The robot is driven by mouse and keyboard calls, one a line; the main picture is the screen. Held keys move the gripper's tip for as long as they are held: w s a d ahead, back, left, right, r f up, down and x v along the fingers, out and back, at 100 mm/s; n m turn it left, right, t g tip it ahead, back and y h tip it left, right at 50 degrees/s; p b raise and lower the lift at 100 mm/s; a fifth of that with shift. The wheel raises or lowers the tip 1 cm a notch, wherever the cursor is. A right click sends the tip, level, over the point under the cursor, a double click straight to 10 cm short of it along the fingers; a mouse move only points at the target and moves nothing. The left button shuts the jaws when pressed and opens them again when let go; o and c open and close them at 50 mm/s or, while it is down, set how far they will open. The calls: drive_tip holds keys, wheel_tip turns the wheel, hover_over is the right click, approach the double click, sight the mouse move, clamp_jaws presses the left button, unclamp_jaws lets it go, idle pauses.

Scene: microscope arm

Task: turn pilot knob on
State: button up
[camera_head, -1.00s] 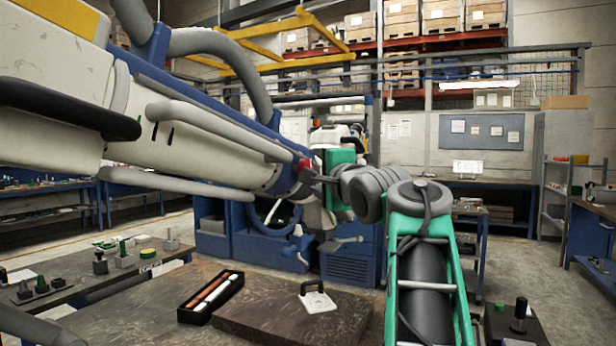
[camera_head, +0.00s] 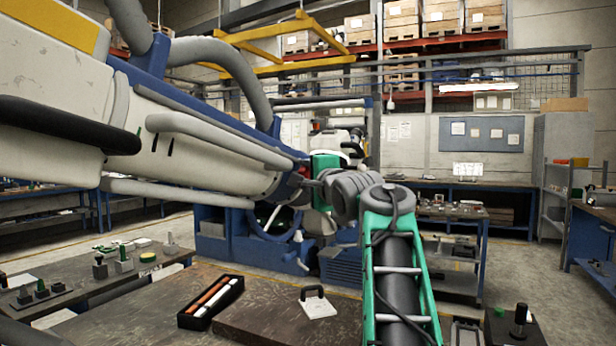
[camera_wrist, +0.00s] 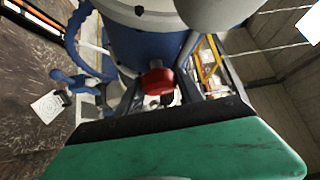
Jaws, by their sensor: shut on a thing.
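The pilot knob (camera_wrist: 157,81) is red and round and sits at the end of the large white and blue microscope arm (camera_head: 215,160). In the wrist view it lies between the fingers of my gripper (camera_wrist: 160,92), which is shut on it. In the head view my gripper (camera_head: 309,180) reaches the blue end of the microscope arm from the right, and a small red bit of the knob shows there. Most of the knob is hidden in the head view. I cannot tell its turn angle.
A dark workbench (camera_head: 150,310) stands below, with a black tray (camera_head: 211,301) of pens and a white handled block (camera_head: 318,303) on a brown board (camera_head: 280,325). Thick grey hoses (camera_head: 240,70) loop above the microscope arm.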

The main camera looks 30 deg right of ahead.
drive_tip(key=c, duration=0.7)
drive_tip(key=shift+f+b, duration=0.2)
drive_tip(key=shift+b, duration=0.4)
drive_tip(key=n+t+b, duration=0.1)
drive_tip(key=b, duration=0.1)
drive_tip(key=shift+f+n+t+b, duration=0.15)
drive_tip(key=shift+n+t+b, duration=0.15)
drive_tip(key=shift+n+b, duration=0.1)
drive_tip(key=n+t+b, duration=0.2)
drive_tip(key=shift+d+n+b, duration=0.1)
drive_tip(key=shift+n+b, duration=0.2)
drive_tip(key=shift+b, duration=0.1)
drive_tip(key=n+t+y+b, duration=0.1)
drive_tip(key=n, duration=0.2)
drive_tip(key=n+t+y+b, duration=0.1)
drive_tip(key=n+t+y, duration=0.1)
drive_tip(key=shift+r+n+y, duration=0.2)
drive_tip(key=shift+n+y, duration=0.1)
drive_tip(key=shift+n, duration=0.1)
drive_tip(key=n+y, duration=0.1)
drive_tip(key=n, duration=0.1)
drive_tip(key=n+y, duration=0.2)
drive_tip(key=n+t+y, duration=0.1)
drive_tip(key=shift+r+n+y, duration=0.25)
drive_tip(key=shift+n+y, duration=0.15)
drive_tip(key=shift+n+y+p, duration=0.65)
drive_tip(key=shift+n+y, duration=1.25)
drive_tip(key=shift+n, duration=0.1)
